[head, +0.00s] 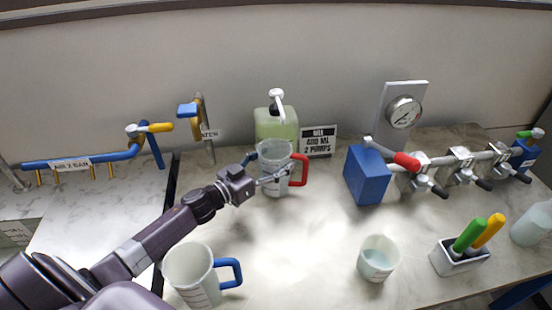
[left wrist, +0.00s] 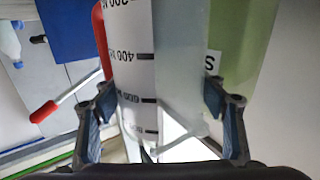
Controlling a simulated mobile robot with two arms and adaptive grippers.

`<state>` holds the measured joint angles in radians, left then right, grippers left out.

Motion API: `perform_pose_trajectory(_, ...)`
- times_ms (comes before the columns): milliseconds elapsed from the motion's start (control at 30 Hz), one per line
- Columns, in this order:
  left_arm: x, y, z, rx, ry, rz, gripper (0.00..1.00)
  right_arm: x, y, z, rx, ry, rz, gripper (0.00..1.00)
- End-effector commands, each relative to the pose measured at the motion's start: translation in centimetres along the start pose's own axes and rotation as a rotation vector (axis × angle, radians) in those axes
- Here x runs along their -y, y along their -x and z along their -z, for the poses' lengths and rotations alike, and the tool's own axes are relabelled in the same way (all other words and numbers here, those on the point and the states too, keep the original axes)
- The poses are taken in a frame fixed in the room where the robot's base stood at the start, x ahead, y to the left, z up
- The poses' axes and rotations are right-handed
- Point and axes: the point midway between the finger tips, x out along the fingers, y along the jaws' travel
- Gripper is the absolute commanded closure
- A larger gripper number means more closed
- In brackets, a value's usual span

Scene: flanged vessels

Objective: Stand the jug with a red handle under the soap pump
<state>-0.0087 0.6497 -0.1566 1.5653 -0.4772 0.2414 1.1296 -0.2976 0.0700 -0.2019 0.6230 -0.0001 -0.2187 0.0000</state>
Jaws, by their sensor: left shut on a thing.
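The clear jug with a red handle (head: 273,180) is upright at the back of the table, its handle (head: 300,170) to the right. My left gripper (head: 268,168) is shut on its body. In the left wrist view, the jug (left wrist: 135,70) with its printed scale sits between both fingers (left wrist: 160,108). The soap pump (head: 284,126), a pale green bottle with a white pump head (head: 277,95), stands just behind the jug, partly hidden by it. The nozzle points toward the jug. I cannot tell whether the jug touches the table. My right gripper is out of view.
A jug with a blue handle (head: 195,275) stands front left. A sign (head: 318,141) stands right of the pump. A blue block (head: 367,176) with a valve pipe is farther right. A white cup (head: 379,258) and a holder (head: 460,257) stand front right. The table's middle is clear.

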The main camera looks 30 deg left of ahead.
Motion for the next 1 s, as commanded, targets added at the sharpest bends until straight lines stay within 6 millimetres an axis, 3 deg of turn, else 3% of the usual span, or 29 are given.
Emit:
perform_pose_trajectory(167,0.0,-0.1,0.1,-0.004,-0.001,-0.001,0.82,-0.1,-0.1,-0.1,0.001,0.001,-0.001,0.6)
perform_pose_trajectory(200,0.0,0.0,-0.1,0.0,0.0,0.0,0.31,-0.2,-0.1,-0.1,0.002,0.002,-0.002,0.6)
perform_pose_trajectory(333,0.0,0.0,-0.1,0.0,0.0,0.0,0.17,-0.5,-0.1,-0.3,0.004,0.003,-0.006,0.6)
perform_pose_trajectory(733,0.0,0.5,-0.1,0.002,0.0,0.0,0.17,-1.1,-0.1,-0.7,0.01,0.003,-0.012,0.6)
perform_pose_trajectory(1000,0.0,4.3,-0.3,0.005,0.001,0.001,0.17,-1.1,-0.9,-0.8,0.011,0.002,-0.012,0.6)
